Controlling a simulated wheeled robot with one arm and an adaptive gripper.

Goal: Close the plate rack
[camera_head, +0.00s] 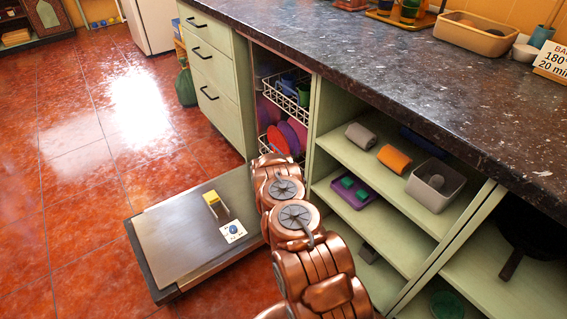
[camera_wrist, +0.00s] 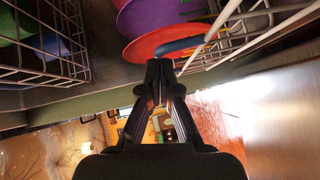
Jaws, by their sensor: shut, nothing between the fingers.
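The plate rack (camera_head: 264,143) is a white wire rack low in the open dishwasher, holding red and purple plates (camera_head: 278,139). In the head view my arm hides its front part, so I cannot tell there how far it stands out. In the wrist view its wires (camera_wrist: 262,22) are at the upper right, with a red plate (camera_wrist: 150,46) and purple plates beside them. My gripper (camera_wrist: 160,66) is shut and empty, its tips close to the red plate and a dark blue bar (camera_wrist: 181,47) at the rack's edge. I cannot tell whether they touch. In the head view my gripper is hidden behind my arm.
The dishwasher door (camera_head: 175,238) lies folded down, with a yellow item (camera_head: 213,203) and a small card (camera_head: 232,231) on it. An upper wire basket (camera_head: 287,97) holds cups. Drawers (camera_head: 209,70) stand left and open shelves (camera_head: 390,185) right. Floor is free at left.

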